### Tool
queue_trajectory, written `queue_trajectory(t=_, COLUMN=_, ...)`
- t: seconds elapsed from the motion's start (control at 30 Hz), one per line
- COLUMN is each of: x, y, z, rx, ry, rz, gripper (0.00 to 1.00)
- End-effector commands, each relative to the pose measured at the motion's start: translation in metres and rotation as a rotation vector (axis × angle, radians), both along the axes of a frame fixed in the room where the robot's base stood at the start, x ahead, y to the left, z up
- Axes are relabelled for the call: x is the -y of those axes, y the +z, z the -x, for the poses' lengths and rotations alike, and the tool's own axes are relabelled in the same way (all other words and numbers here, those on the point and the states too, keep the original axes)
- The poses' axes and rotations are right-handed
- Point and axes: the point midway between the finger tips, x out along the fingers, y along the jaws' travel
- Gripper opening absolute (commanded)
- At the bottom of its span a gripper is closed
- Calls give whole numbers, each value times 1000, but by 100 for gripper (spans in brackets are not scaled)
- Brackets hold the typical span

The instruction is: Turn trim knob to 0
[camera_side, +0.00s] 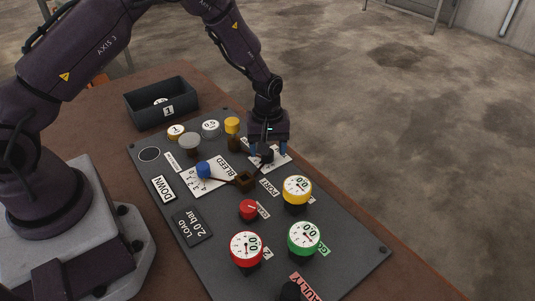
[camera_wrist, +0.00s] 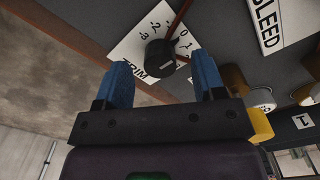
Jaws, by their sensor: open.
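The trim knob (camera_wrist: 160,54) is a short black cylinder on a white dial plate (camera_wrist: 128,47) lettered TRIM. The scale reads from -3 through 0 to positive numbers, with 0 to the upper right of the knob. I cannot make out where the knob points. My gripper (camera_wrist: 163,75) is open, its blue fingers on either side of the knob's near end in the wrist view, with gaps showing. In the side view my gripper (camera_side: 268,150) points down over the knob (camera_side: 267,156), which is partly hidden between the fingers.
A blue-ended lever (camera_side: 203,169) lies by the BLEED plate (camera_side: 220,165), left of my gripper. Yellow (camera_side: 297,189), green (camera_side: 303,238) and red (camera_side: 246,248) gauges stand nearer the front. A dark bin (camera_side: 135,112) stands behind the panel. A yellow cap (camera_side: 232,125) is close behind my gripper.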

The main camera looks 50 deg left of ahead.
Motion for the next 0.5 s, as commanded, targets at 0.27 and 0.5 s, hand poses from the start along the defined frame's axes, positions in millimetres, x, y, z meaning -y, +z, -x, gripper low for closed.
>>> queue_trajectory(t=0.27, x=0, y=35, z=0, rx=4, ry=-1, rz=0, gripper=63)
queue_trajectory(t=0.5, x=0, y=57, z=0, rx=1, ry=0, rz=0, gripper=63)
